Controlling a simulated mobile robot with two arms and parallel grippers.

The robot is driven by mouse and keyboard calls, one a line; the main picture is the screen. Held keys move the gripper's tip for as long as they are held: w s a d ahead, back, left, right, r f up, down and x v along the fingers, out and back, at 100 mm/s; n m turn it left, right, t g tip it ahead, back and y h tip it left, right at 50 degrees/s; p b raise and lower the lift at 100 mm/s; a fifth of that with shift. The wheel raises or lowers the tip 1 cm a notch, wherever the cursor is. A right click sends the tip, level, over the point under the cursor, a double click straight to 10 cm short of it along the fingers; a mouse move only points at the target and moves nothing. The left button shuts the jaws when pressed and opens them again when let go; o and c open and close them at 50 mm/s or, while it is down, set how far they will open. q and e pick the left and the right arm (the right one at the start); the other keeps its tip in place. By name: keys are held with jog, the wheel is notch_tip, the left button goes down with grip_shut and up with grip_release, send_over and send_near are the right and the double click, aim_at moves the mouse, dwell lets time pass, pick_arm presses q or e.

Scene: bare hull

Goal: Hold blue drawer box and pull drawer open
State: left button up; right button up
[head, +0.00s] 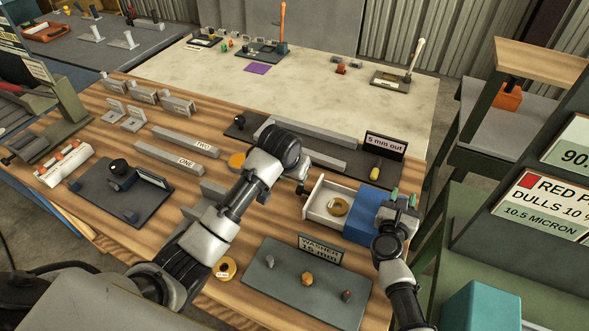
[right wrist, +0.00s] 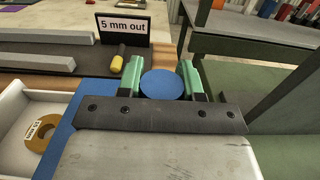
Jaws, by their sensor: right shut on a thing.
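The blue drawer box (head: 364,212) stands near the right edge of the wooden bench. Its white drawer (head: 318,201) is out toward the left, with a brass ring (head: 338,207) inside. The drawer also shows in the right wrist view (right wrist: 14,110). My right gripper (head: 403,199) is at the box's right end. In the right wrist view its green fingers are on either side of a round blue part (right wrist: 162,84) of the box, shut on it. My left gripper (head: 302,178) is just left of the drawer front; its fingers are small and partly hidden, so contact is unclear.
A grey washer board (head: 270,282) lies in front of the drawer. A "5 mm out" sign (head: 385,146) and a yellow piece (head: 374,174) are behind the box. Grey bars (head: 184,141) lie left. A green-framed stand (head: 470,190) is close on the right.

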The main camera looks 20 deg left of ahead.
jog(key=o, duration=1.1)
